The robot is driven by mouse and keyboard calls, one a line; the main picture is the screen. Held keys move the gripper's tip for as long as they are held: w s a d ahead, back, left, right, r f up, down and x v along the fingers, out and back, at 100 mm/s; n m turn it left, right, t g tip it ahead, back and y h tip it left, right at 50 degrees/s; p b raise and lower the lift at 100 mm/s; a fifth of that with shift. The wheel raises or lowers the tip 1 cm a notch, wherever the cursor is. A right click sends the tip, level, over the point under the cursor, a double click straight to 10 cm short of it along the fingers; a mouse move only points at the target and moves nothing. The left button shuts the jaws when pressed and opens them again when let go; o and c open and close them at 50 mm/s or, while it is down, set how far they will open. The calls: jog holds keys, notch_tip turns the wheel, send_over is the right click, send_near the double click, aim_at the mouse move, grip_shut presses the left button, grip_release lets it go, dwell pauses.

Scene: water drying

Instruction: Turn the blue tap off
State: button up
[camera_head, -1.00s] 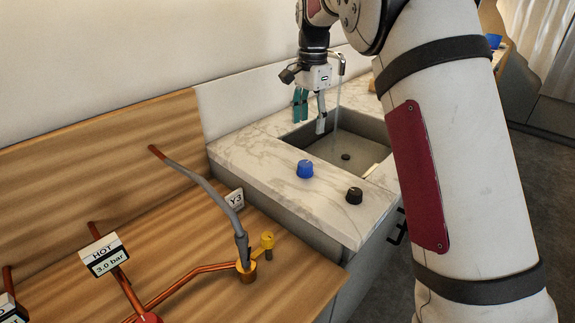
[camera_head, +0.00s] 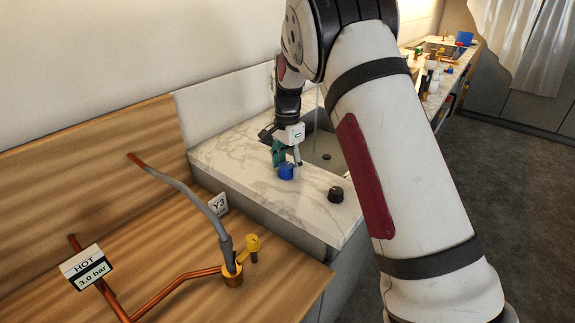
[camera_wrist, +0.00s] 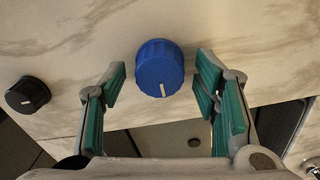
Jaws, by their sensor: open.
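The blue tap (camera_head: 287,172) is a round ridged knob on the marble counter beside the sink. It also shows in the wrist view (camera_wrist: 159,68), with a pale marker line pointing to the lower edge of the picture. My gripper (camera_head: 286,163) is just above and around the knob in the head view. Water (camera_head: 316,118) seems to run as a thin stream into the sink (camera_head: 322,150); the spout is mostly hidden by my arm.
A black knob (camera_head: 336,194) stands on the counter (camera_head: 235,155) to the right of the blue one.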

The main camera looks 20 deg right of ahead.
jog(key=shift+f, duration=0.2)
jog(key=shift+c, duration=0.6)
jog(key=c, duration=1)
